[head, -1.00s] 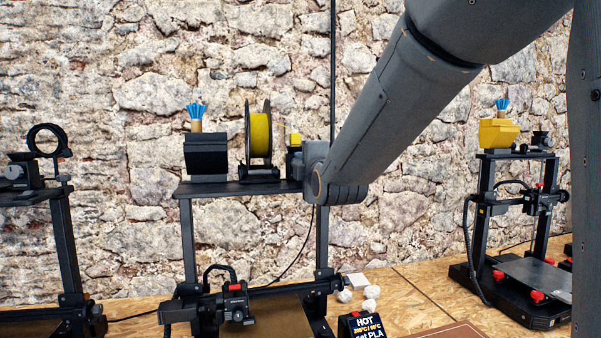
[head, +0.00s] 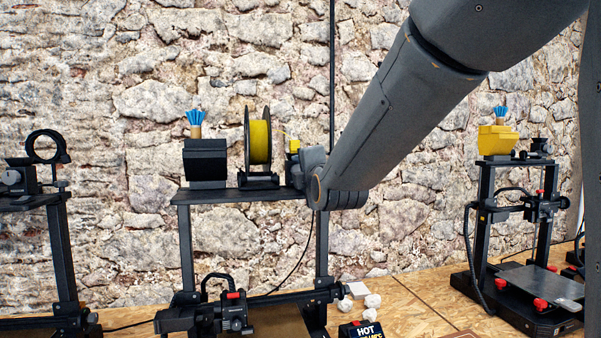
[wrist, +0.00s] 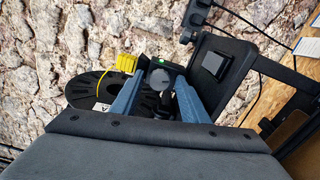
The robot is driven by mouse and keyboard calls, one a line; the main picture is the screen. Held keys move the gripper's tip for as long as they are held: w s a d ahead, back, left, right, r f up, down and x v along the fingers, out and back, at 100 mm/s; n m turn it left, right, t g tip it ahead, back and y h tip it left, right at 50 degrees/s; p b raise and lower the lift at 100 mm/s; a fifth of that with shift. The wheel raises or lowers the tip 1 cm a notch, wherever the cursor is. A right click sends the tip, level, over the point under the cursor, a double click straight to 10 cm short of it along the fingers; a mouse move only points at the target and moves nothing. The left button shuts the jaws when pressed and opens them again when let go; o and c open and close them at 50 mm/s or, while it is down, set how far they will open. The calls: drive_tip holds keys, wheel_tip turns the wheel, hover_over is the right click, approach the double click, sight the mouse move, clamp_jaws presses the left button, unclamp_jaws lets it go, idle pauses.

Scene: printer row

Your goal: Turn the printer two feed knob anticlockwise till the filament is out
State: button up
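Printer two (head: 240,193) stands at centre-left in the head view, with a spool of yellow filament (head: 260,142) on its top shelf. A small yellow block (head: 293,146) sits right of the spool, partly behind my wrist. In the wrist view the grey round feed knob (wrist: 160,78) lies between the two blue fingers of my gripper (wrist: 160,84). The fingers are apart, one on each side of the knob, with gaps showing. A yellow strand (wrist: 101,84) runs between the yellow part (wrist: 127,63) and the dark spool (wrist: 88,92). My gripper is hidden in the head view.
A black box (head: 206,163) with a blue-topped brush stands left of the spool. A dark plate with a square pad (wrist: 213,64) lies right of my fingers. A HOT sign (head: 362,330) and white lumps (head: 372,301) are on the bench. Other printers stand left and right (head: 513,210).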

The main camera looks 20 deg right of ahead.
drive_tip(key=s+b, duration=0.1)
drive_tip(key=s, duration=0.7)
idle(0.4)
drive_tip(key=shift+w, duration=0.1)
drive_tip(key=shift+c, duration=0.2)
drive_tip(key=shift+w+m+y+p, duration=0.15)
drive_tip(key=shift+w+m+p, duration=1.05)
drive_tip(key=shift+m+p, duration=2.05)
drive_tip(key=shift+w+m+y+p, duration=0.2)
drive_tip(key=shift+w+m+p, duration=1.05)
drive_tip(key=shift+m+p, duration=1.95)
drive_tip(key=shift+w+m+y+p, duration=0.15)
drive_tip(key=shift+w+m+p, duration=1.05)
drive_tip(key=shift+m+p, duration=2.05)
drive_tip(key=shift+m+b, duration=0.7)
drive_tip(key=shift+b, duration=0.1)
drive_tip(key=c, duration=1)
drive_tip(key=shift+c, duration=0.2)
